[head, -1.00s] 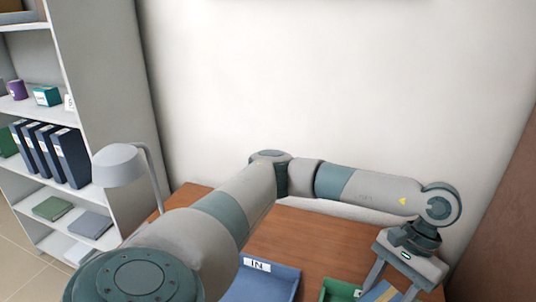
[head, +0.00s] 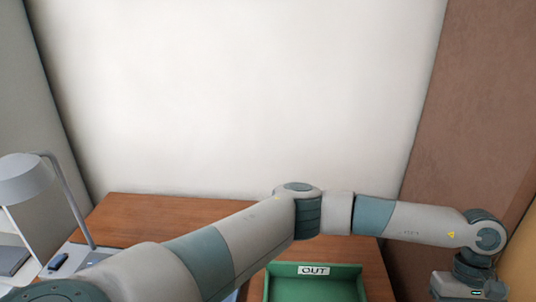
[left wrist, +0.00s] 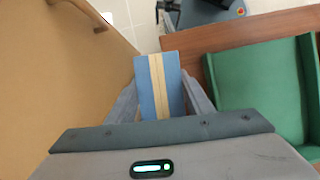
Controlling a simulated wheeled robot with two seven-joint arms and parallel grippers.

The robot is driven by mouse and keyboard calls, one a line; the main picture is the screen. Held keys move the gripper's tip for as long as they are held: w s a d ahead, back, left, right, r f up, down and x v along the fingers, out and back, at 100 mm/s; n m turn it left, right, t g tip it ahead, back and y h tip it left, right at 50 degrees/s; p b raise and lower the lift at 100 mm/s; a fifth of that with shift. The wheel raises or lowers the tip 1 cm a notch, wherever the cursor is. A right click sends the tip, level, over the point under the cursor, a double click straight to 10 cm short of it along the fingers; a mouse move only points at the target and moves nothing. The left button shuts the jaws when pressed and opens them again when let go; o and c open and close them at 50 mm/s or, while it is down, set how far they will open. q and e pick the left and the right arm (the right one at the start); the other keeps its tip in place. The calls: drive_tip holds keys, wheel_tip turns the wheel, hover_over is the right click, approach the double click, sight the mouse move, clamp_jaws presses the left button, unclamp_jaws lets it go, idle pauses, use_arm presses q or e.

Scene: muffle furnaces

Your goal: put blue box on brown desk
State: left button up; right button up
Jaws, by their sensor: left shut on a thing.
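The blue box (left wrist: 147,88), with a tan stripe along it, is between the fingers of my left gripper (left wrist: 161,98) in the left wrist view. The gripper is shut on it. The brown desk (head: 145,212) has a wooden top, and its edge (left wrist: 228,46) also shows in the left wrist view. There the box appears just beside that edge, over the floor side. In the head view my left gripper is at the lower right, past the desk's right side; its fingers and the box are cut off by the frame. My right gripper is not in view.
A green OUT tray (head: 315,282) sits on the desk's front right part, close to the arm. A grey lamp (head: 28,180) stands at the left. A brown panel (head: 475,110) rises at the right. The desk's back left is clear.

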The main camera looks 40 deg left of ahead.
use_arm(q)
drive_tip(key=shift+n, duration=0.5)
drive_tip(key=d, duration=0.2)
drive_tip(key=d+f, duration=0.1)
drive_tip(key=d, duration=0.1)
drive_tip(key=shift+w+d, duration=0.1)
drive_tip(key=shift+d, duration=0.2)
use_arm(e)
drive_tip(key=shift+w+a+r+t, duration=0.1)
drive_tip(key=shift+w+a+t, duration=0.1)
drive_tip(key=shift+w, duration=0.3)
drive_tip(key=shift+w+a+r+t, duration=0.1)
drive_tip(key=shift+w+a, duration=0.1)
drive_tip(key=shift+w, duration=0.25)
use_arm(q)
drive_tip(key=shift+h, duration=0.3)
